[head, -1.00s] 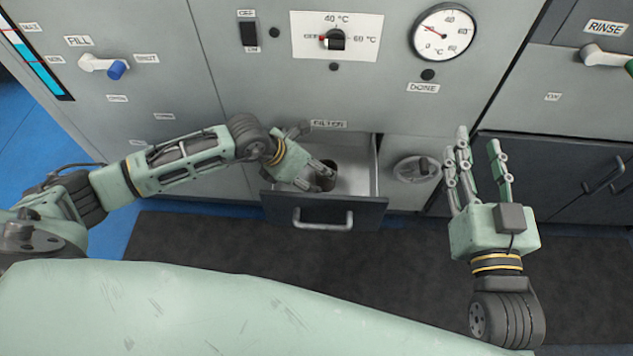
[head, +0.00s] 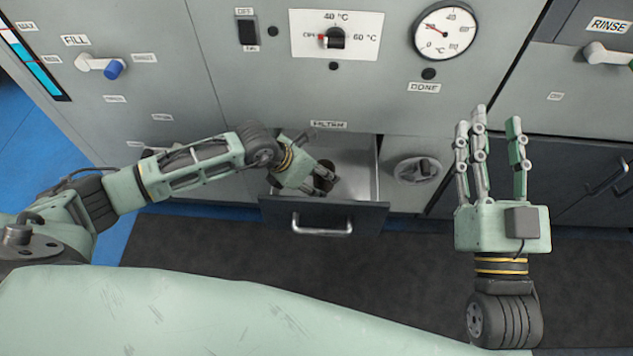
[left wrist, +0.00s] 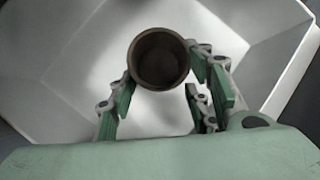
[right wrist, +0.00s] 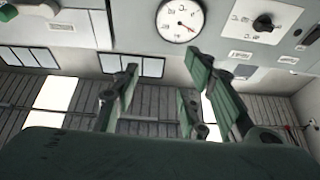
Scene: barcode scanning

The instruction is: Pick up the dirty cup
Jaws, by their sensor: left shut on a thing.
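The dirty cup (left wrist: 160,60) is a dark brown round cup, seen from above in the left wrist view, with its open mouth facing the camera. It also shows in the head view (head: 325,178) inside the open drawer (head: 358,170) marked FILTER. My left gripper (head: 318,184) reaches into the drawer. In the left wrist view its fingers (left wrist: 165,80) are closed on the cup's sides. The cup's lower part is hidden. My right gripper (head: 490,130) is open and empty, raised to the right of the drawer with its fingers spread.
The drawer front with its handle (head: 322,226) juts out from the grey panel. A round dark knob (head: 418,170) is right of the drawer. A dial (head: 444,32) and temperature knob (head: 336,38) are above. A dark mat (head: 200,250) lies on the floor.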

